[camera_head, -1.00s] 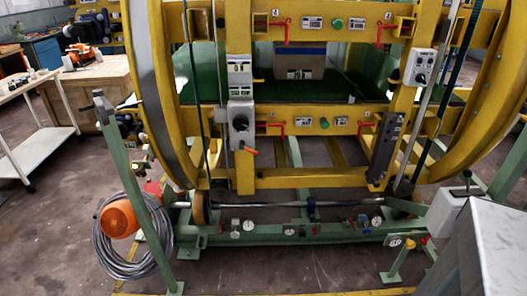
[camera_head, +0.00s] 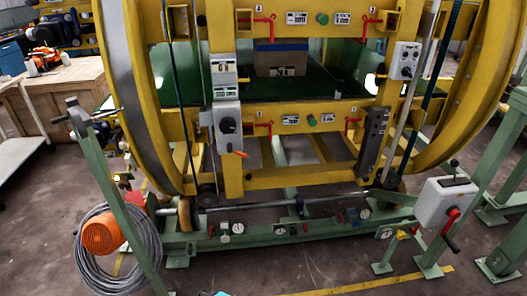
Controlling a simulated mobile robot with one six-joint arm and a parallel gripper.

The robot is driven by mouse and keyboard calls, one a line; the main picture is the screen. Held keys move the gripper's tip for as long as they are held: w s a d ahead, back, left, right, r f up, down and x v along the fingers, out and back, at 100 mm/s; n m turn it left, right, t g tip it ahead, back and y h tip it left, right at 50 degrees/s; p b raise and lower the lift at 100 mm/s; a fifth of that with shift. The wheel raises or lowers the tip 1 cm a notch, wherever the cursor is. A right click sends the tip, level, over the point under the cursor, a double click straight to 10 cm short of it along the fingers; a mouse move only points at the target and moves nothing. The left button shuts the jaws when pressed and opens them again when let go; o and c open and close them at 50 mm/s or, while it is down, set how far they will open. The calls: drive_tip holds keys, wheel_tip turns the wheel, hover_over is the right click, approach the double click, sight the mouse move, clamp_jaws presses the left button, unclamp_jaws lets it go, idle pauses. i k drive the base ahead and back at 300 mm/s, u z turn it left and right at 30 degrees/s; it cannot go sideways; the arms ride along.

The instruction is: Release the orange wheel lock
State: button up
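The large yellow ring frame (camera_head: 130,90) stands upright on a green base (camera_head: 275,233). No part is clearly marked as the wheel lock, and I cannot tell which one it is. A small orange lever (camera_head: 240,154) sticks out below a grey box with a black knob (camera_head: 228,126) on the frame's left upright. A round orange part (camera_head: 101,233) sits low at the left by coiled grey cable (camera_head: 90,270). A small yellow-orange piece (camera_head: 402,235) shows by the base's right end.
A grey box with a red handle (camera_head: 447,203) stands on a green stand at the right. A slanting green post (camera_head: 118,205) rises at the left. A white table (camera_head: 22,152) and wooden bench (camera_head: 75,95) are behind. Bare floor (camera_head: 330,275) lies in front.

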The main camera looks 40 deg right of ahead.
sight(229, 150)
drive_tip(key=z, duration=0.75)
drive_tip(key=k, duration=0.65)
drive_tip(key=u, duration=1.15)
drive_tip(key=i, duration=0.55)
drive_tip(key=z, duration=0.25)
